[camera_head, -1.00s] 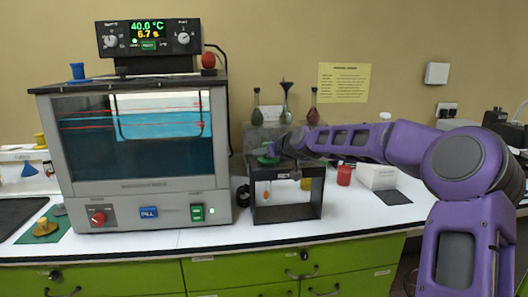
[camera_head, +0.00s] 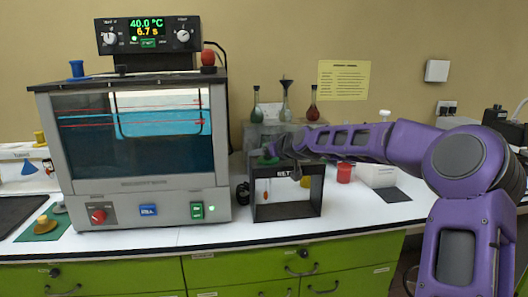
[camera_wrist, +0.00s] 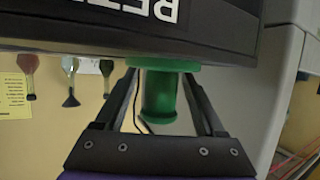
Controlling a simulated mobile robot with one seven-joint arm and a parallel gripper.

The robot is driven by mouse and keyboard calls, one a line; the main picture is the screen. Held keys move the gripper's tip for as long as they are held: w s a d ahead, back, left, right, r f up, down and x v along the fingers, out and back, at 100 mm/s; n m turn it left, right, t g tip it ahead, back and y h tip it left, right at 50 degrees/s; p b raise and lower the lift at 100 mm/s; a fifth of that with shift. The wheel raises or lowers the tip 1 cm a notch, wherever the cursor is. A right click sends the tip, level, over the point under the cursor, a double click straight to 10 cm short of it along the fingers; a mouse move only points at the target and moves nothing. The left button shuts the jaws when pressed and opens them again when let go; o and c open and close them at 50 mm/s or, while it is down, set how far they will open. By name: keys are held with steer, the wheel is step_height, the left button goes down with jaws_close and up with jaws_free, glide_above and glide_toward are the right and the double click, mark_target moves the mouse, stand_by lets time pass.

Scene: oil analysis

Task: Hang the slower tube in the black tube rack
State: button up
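The black tube rack (camera_head: 288,212) stands on the bench right of the bath. Its dark front and part of its white lettering fill the top of the wrist view (camera_wrist: 220,28), upside down. A green tube top (camera_wrist: 162,97) sits against the rack there; it shows as a small green spot in the head view (camera_head: 268,160). A thin orange-red part (camera_head: 266,191) hangs below it inside the rack. My gripper (camera_wrist: 163,78) is open, its fingers on either side of the green top with gaps beside its narrow body. Finger contact with its wider rim is unclear.
The glass-fronted bath (camera_head: 140,150) stands close on the left. Several flasks (camera_head: 285,108) stand behind the rack. A red jar (camera_head: 344,172) and a white box (camera_head: 378,175) are to the right. The bench front strip is clear.

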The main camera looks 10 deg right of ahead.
steer(key=p+v, duration=0.1)
steer(key=v, duration=1.6)
steer(key=shift+s+r+p, duration=0.2)
steer(key=shift+p, duration=0.1)
